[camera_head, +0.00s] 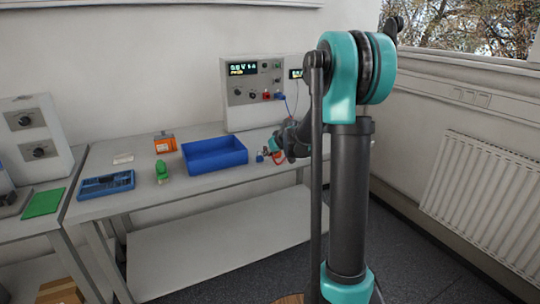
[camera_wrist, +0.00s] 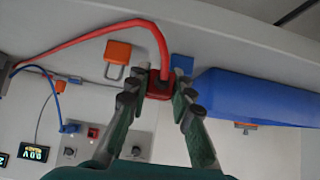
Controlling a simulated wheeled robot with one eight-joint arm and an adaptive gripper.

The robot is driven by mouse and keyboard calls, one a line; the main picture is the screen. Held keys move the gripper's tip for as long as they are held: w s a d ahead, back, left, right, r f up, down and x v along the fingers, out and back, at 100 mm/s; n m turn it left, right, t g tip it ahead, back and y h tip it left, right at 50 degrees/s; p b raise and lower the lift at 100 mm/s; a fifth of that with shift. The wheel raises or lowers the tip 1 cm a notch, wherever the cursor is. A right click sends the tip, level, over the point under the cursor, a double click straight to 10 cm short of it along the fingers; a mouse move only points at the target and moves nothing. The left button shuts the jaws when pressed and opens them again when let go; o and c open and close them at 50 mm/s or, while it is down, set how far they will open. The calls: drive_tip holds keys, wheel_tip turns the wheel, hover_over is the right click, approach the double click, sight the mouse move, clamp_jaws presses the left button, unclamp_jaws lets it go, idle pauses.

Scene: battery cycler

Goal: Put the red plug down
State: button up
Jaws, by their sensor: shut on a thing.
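In the wrist view my gripper (camera_wrist: 162,90) is shut on the red plug (camera_wrist: 159,86), which sits between the two fingertips. A red cable (camera_wrist: 100,32) arches from the plug toward the left edge. In the head view my gripper (camera_head: 270,152) is low over the right part of the workbench, right of the blue bin. A bit of red (camera_head: 277,158) shows there, and most of the plug is hidden. I cannot tell whether the plug touches the bench. The cycler (camera_head: 252,112) stands behind, with a display and red and blue sockets.
The blue bin (camera_head: 190,161) is close beside my gripper. A small blue block (camera_wrist: 181,63) and an orange padlock (camera_wrist: 117,52) lie near the plug. A green object (camera_head: 161,171), an orange box (camera_head: 165,143) and a blue organizer (camera_head: 106,185) stand farther left.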

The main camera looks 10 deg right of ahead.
drive_tip(key=shift+f, duration=0.3)
drive_tip(key=shift+f, duration=0.1)
drive_tip(key=shift+f, duration=0.35)
drive_tip(key=shift+f, duration=0.15)
drive_tip(key=o, duration=0.9)
drive_tip(key=shift+c, duration=0.2)
